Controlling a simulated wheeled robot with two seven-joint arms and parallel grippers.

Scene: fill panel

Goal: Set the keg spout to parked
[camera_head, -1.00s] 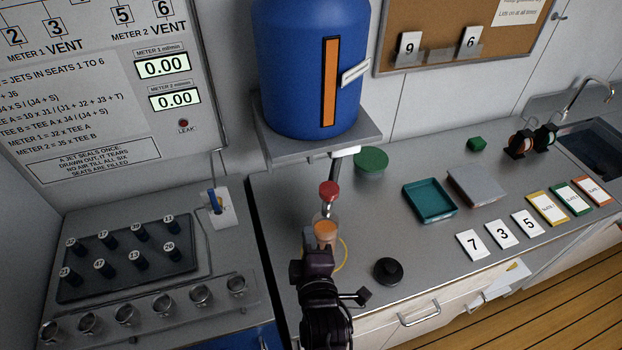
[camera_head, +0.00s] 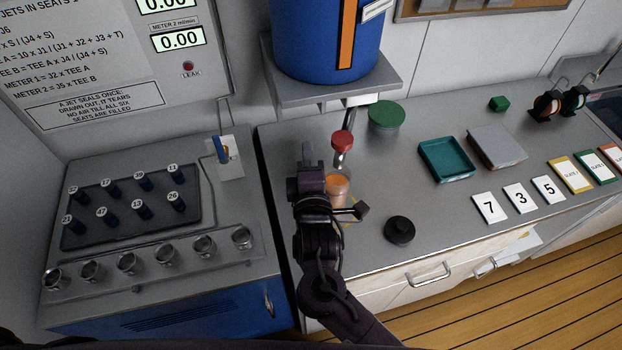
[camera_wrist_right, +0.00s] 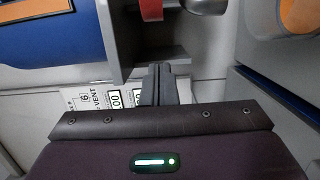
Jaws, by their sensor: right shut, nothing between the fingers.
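The blue keg (camera_head: 320,40) sits on a grey wall shelf, with an orange strip down its front. A spout with a red knob (camera_head: 342,140) hangs below the shelf, above a clear cup (camera_head: 337,186) with orange contents. My right gripper (camera_head: 308,156) is shut and empty, just left of the spout and cup, apparently not touching the knob. In the right wrist view its fingers (camera_wrist_right: 159,84) are together, and a red part (camera_wrist_right: 163,12) shows beyond them at the top. My arm hides part of the cup. My left gripper is not in view.
A black knob-topped lid (camera_head: 399,230), a green lid (camera_head: 386,115), a teal tray (camera_head: 446,160) and number cards stand on the counter to the right. At left are a rack of numbered jets (camera_head: 130,207) and a wall panel (camera_head: 80,80).

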